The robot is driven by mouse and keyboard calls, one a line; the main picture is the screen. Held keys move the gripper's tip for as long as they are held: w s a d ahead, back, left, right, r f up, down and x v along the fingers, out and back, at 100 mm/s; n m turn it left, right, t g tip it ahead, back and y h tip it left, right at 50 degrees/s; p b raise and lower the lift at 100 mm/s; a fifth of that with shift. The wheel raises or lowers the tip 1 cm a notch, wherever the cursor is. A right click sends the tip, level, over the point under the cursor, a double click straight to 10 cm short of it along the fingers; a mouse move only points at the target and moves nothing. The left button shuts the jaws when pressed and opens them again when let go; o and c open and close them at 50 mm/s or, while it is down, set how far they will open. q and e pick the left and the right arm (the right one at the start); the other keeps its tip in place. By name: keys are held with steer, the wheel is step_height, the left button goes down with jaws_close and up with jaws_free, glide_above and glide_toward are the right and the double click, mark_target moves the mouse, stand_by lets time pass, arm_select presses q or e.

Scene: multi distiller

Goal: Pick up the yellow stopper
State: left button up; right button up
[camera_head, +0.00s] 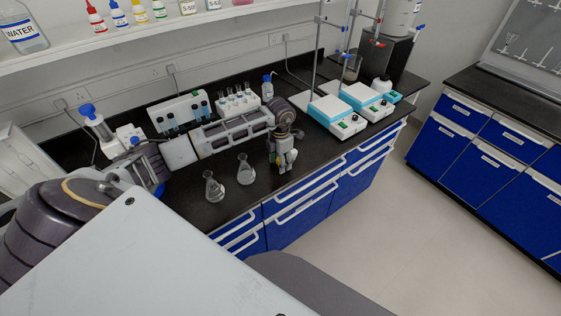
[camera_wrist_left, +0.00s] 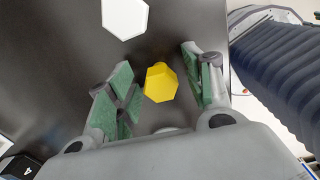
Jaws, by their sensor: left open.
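The yellow stopper (camera_wrist_left: 160,82) has a faceted, polygonal top and lies between the open fingers of my left gripper (camera_wrist_left: 156,76) in the left wrist view, with gaps on both sides. In the head view my left gripper (camera_head: 283,158) points down over the black bench near its front edge. My right gripper is not in view.
A white hexagonal piece (camera_wrist_left: 125,17) lies close to the stopper. Two conical flasks (camera_head: 214,187) (camera_head: 245,170) stand to the left on the bench. A tube rack (camera_head: 238,104) and a white-and-teal hotplate (camera_head: 337,117) stand behind and to the right.

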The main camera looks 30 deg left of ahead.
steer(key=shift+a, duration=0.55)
arm_select(q)
steer(key=c, duration=0.8)
steer(key=shift+o, duration=0.2)
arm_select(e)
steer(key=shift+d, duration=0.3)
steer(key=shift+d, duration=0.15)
arm_select(q)
steer(key=shift+r, duration=0.1)
steer(key=shift+r, duration=0.2)
step_height(320, 180, up, 9)
steer(key=shift+r+b, duration=0.1)
steer(key=shift+b, duration=0.6)
steer(key=shift+r, duration=0.1)
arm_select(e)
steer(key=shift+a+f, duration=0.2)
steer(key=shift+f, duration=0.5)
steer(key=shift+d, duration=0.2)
